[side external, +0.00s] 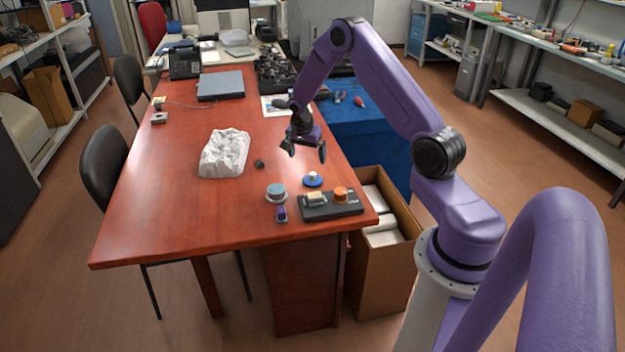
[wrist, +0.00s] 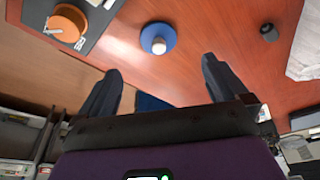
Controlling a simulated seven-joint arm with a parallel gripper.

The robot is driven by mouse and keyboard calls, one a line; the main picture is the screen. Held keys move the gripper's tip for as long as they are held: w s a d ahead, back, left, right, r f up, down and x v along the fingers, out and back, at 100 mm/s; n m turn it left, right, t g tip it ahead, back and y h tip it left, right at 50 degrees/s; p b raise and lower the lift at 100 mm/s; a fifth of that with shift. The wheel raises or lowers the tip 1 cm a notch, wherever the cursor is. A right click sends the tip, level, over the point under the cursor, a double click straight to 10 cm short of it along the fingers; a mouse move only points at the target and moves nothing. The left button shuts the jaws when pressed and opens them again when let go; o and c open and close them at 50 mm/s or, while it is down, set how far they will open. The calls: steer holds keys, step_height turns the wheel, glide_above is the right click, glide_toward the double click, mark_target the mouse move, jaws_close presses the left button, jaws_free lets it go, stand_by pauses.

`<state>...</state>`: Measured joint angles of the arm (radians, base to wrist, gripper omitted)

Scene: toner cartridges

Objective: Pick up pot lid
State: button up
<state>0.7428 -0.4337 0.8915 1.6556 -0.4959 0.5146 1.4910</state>
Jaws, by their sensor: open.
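The pot lid, a small blue disc with a white knob (side external: 313,182), lies on the red-brown table (side external: 200,220) near its right side. It also shows in the wrist view (wrist: 150,31), at top centre, beyond and roughly between my fingertips. My gripper (side external: 307,151) is open and empty above the table, a little behind and above the lid in the side view. Its two dark fingers are spread apart in the wrist view (wrist: 160,65). Nothing covers the lid.
Close by are a grey-blue round container (side external: 276,192), a small purple object (side external: 281,213) and a small dark cylinder (side external: 260,164). A white crumpled lump (side external: 224,153) lies left. The table's front left is clear.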

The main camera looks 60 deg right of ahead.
mark_target(313, 173)
steer(key=x, duration=0.6)
steer(key=shift+f, duration=0.2)
steer(key=shift+d+f, duration=0.45)
steer(key=shift+f, duration=0.35)
steer(key=shift+d+f, duration=0.45)
steer(key=shift+f, duration=0.35)
steer(key=shift+d+f, duration=0.4)
steer(key=shift+f, duration=0.4)
steer(key=c, duration=1.1)
